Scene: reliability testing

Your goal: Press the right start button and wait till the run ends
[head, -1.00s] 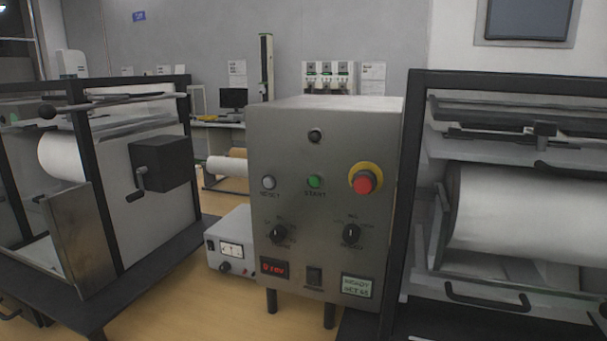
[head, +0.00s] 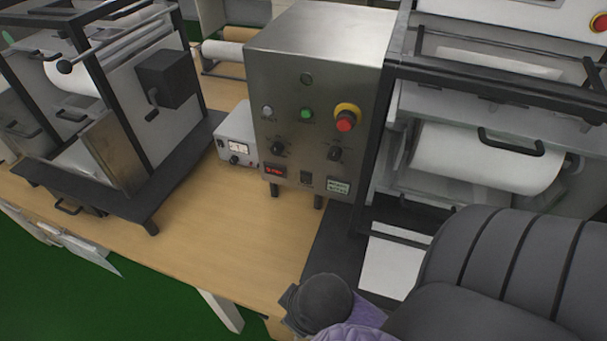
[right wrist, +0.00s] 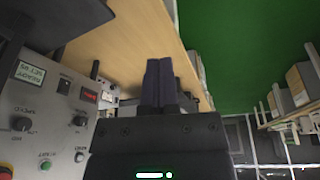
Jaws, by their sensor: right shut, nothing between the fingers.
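The grey metal control box (head: 320,60) stands on the bench in the middle of the head view. Its green start button (head: 306,115) sits between a pale reset button (head: 267,111) and a red stop knob (head: 345,121) with a yellow collar. In the right wrist view the box appears upside down at the left, with the green start button (right wrist: 45,165) near the lower edge. My right gripper (right wrist: 159,64) is shut and empty, apart from the panel and to its side. My right arm fills the lower right of the head view. My left gripper is out of view.
A roller machine (head: 470,75) with a white roll stands right of the box, near my arm. Another framed machine (head: 115,205) stands at the left. A small meter box (head: 237,140) adjoins the control box. The wooden bench (head: 205,225) is clear in front.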

